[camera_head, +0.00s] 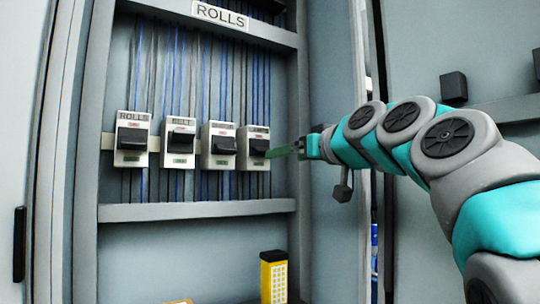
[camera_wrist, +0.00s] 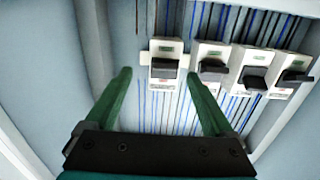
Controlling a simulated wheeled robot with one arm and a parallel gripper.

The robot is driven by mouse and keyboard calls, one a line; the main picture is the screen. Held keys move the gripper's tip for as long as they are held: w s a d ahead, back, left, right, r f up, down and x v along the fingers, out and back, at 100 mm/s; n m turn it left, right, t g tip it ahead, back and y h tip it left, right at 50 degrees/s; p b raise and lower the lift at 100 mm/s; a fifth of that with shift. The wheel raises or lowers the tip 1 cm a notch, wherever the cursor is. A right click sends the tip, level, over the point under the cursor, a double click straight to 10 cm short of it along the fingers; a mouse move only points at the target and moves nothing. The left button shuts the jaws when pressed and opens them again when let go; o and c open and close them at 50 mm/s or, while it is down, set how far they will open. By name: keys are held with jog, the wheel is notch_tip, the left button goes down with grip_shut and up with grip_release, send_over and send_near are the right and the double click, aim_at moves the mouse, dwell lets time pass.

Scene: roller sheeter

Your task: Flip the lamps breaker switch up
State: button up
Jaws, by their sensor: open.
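The lamps breaker (camera_head: 257,135) is the rightmost in the row in the head view, a white block with a black switch (camera_head: 259,147); its label is partly readable. In the wrist view, which looks turned over, the breaker between my fingers (camera_wrist: 165,48) seems to be the same one, with its dark switch (camera_wrist: 163,68) protruding. I cannot tell for sure whether the switch is up or down. My gripper (camera_head: 282,152) reaches in from the right, close to this breaker. In the wrist view its green fingers (camera_wrist: 160,76) are spread apart, one each side of the breaker, with nothing held.
The rolls breaker (camera_head: 132,120) and two other breakers (camera_head: 181,128) (camera_head: 222,130) stand to the left on the same rail. The cabinet's side wall (camera_head: 330,80) is close to my arm. A shelf ledge (camera_head: 200,210) runs below; a yellow device (camera_head: 273,275) stands beneath it.

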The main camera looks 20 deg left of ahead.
aim_at(263, 151)
jog(key=w+a+r+p, duration=0.1)
jog(key=w+a+p, duration=0.2)
jog(key=a, duration=0.3)
jog(key=shift+w+a+r+y, duration=0.25)
jog(key=shift+w+a+y, duration=0.15)
jog(key=shift+w, duration=0.35)
jog(key=shift+n, duration=0.3)
